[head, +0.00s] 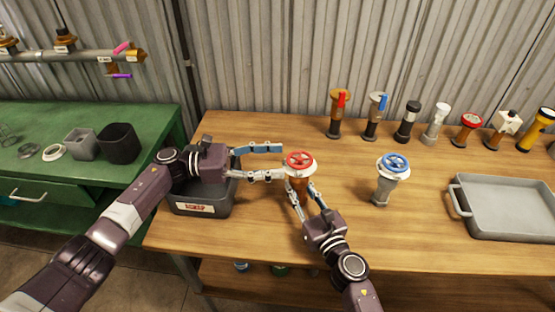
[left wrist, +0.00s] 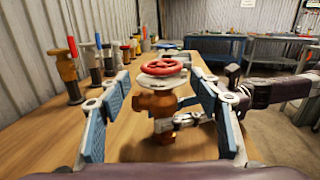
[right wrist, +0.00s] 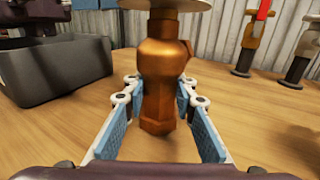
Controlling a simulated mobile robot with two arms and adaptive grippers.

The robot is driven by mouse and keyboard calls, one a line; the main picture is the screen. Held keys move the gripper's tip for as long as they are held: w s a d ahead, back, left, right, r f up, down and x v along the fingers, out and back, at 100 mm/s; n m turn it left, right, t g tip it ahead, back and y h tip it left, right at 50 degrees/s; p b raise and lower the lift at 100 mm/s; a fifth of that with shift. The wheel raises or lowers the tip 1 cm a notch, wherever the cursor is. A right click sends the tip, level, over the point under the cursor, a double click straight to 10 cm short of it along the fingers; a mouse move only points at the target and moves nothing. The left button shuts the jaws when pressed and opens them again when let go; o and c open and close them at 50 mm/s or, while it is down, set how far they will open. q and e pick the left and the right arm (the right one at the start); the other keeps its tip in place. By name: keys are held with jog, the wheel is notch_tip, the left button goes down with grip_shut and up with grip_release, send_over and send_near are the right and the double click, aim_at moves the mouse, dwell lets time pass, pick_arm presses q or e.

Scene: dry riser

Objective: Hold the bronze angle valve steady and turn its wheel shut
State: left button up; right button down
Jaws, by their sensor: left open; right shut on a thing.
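The bronze angle valve (head: 298,184) stands upright on the wooden bench, with a red wheel (head: 299,160) above a pale disc. My right gripper (head: 301,193) is shut on the valve's lower body from the front; in the right wrist view the bronze body (right wrist: 160,85) sits between its blue pads, with the wheel out of frame. My left gripper (head: 279,161) is open just left of the valve, about level with the wheel. In the left wrist view the red wheel (left wrist: 160,68) shows ahead, between the spread fingers.
A blue-wheeled valve (head: 390,177) stands to the right, and a grey tray (head: 505,232) lies beyond it. Several fittings line the back, including a red-handled one (head: 338,113). A dark bin (head: 206,203) sits under my left gripper. A green workbench (head: 150,120) is at left.

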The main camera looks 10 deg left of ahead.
jog(key=shift+r, duration=0.15)
jog(key=c, duration=1.5)
grip_release()
